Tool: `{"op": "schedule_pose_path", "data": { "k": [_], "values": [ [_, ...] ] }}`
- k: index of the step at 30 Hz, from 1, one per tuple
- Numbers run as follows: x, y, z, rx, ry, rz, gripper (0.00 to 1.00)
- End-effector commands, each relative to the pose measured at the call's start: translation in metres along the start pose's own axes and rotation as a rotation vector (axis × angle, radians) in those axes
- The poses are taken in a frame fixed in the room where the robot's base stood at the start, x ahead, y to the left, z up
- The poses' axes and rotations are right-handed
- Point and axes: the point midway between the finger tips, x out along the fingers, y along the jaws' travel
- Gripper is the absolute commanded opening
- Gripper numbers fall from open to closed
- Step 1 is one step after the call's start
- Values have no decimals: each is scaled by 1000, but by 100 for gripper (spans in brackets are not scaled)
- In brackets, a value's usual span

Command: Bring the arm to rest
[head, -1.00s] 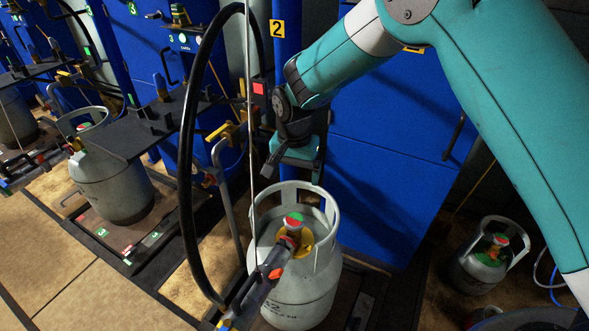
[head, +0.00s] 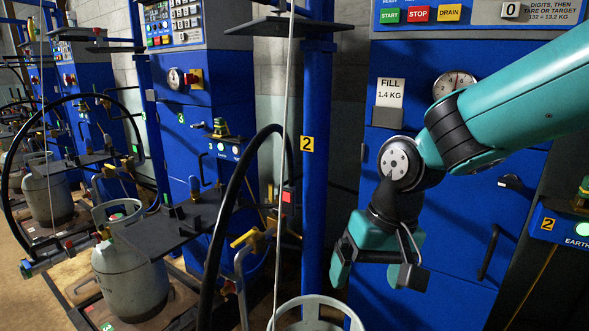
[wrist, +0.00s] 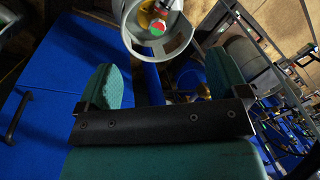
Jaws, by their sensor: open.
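My gripper (head: 372,277) hangs from my teal arm in front of the blue cabinet of station 2, its jaws apart with nothing between them. In the wrist view its two teal fingers (wrist: 153,88) stand spread apart. The grey gas cylinder (head: 315,314) of station 2 is below and left of my gripper; only its top collar shows at the bottom edge of the head view. In the wrist view the cylinder's collar (wrist: 188,52) and its red and green valve knob (wrist: 157,27) lie beyond the fingers, apart from them.
The blue cabinet (head: 440,215) with a dial and a black door handle (head: 489,252) stands close behind my gripper. A black hose (head: 228,220) loops to the left, beside a blue post (head: 316,150). Another grey cylinder (head: 130,275) stands at station 3.

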Motion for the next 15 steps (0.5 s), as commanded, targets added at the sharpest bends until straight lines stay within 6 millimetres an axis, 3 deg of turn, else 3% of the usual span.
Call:
{"op": "schedule_pose_path", "data": {
  "k": [1, 6, 14, 15],
  "values": [
    [-15, 2, 23, -61, 11, -24, 92],
    [-40, 4, 86, -250, 31, -84, 92],
    [-50, 5, 164, -476, 71, -147, 92],
    [-68, 1, 161, -478, 68, -147, 92]
  ]
}}
